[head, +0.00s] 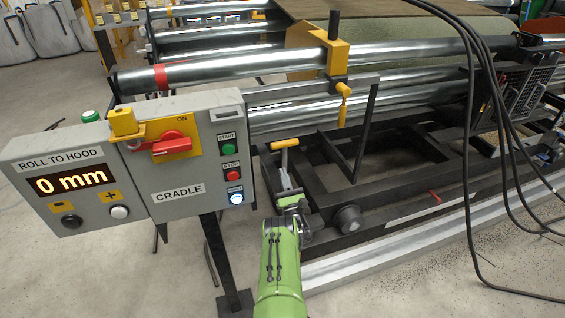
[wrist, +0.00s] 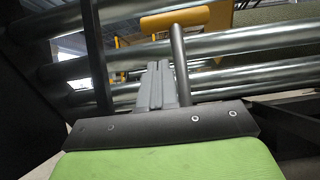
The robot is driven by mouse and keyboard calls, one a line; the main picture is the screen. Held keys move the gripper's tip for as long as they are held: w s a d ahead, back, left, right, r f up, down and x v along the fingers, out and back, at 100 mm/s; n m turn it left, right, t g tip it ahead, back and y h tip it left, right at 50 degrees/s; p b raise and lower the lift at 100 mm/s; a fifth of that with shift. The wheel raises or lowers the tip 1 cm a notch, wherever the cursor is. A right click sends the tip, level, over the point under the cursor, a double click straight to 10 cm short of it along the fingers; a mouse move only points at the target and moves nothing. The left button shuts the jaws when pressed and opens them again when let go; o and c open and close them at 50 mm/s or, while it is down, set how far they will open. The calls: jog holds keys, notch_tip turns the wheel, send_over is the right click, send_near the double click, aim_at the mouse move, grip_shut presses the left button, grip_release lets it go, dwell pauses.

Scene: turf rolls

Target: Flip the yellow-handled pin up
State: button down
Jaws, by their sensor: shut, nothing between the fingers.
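A yellow T-shaped handle (head: 286,143) on a thin grey rod stands roughly upright by the dark frame, right of the control box. In the wrist view the yellow handle (wrist: 175,18) tops a rod that runs down close along the right side of my fingers. My gripper (head: 285,179) is shut and empty, just below the handle; in the wrist view its fingers (wrist: 155,78) are together, left of the rod. I cannot tell whether they touch the rod. The rod's lower end is hidden behind my gripper.
The grey control box (head: 185,165) with a red switch and buttons stands left of my arm. Steel rollers (head: 230,70) lie behind, with a yellow bracket (head: 338,55) and another yellow handle (head: 343,90). Black cables (head: 468,130) hang at the right. Floor shows at front right.

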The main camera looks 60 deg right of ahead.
jog(key=p+v, duration=0.2)
jog(key=v, duration=0.4)
jog(key=shift+a, duration=0.3)
jog(key=shift+s+f, duration=0.1)
